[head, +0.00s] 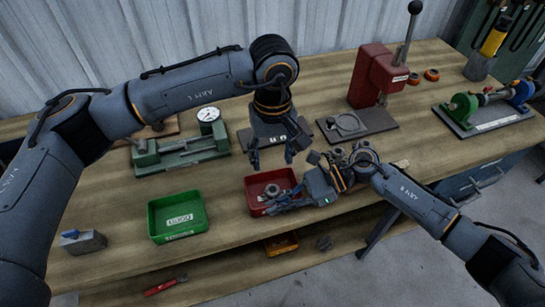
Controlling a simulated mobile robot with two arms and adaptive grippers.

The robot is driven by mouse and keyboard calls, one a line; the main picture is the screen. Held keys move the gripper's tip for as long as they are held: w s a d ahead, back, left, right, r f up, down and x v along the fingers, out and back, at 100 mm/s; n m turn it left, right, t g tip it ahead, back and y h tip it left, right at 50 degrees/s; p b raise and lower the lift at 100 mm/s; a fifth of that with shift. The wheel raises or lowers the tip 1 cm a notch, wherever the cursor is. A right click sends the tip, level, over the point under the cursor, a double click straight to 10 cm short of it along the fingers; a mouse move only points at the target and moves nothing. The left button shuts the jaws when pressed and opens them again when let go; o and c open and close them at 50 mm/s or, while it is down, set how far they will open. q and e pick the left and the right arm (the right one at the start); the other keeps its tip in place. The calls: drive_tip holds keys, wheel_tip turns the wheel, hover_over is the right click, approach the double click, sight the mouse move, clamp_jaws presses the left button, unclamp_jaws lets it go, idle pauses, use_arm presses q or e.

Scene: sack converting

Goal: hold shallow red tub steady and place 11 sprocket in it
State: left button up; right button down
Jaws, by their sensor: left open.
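The shallow red tub (256,183) sits on the wooden bench near its front edge, with some grey metal parts (272,190) in it, too small to count. My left gripper (271,160) points down with its fingers apart and empty, above the back of the tub. My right gripper (280,203) reaches in from the right at the tub's front right side and hides that part of it. Whether its fingers grip the wall I cannot tell.
A green tub (178,231) stands left of the red one. A green fixture with a dial (180,151) is behind it. A red press (374,75) and a green-and-blue fixture (490,107) stand at the back and right.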

drive_tip(key=c, duration=1.4)
unclamp_jaws()
drive_tip(key=shift+c, duration=0.2)
drive_tip(key=v, duration=1.2)
drive_tip(key=shift+s+f, duration=0.1)
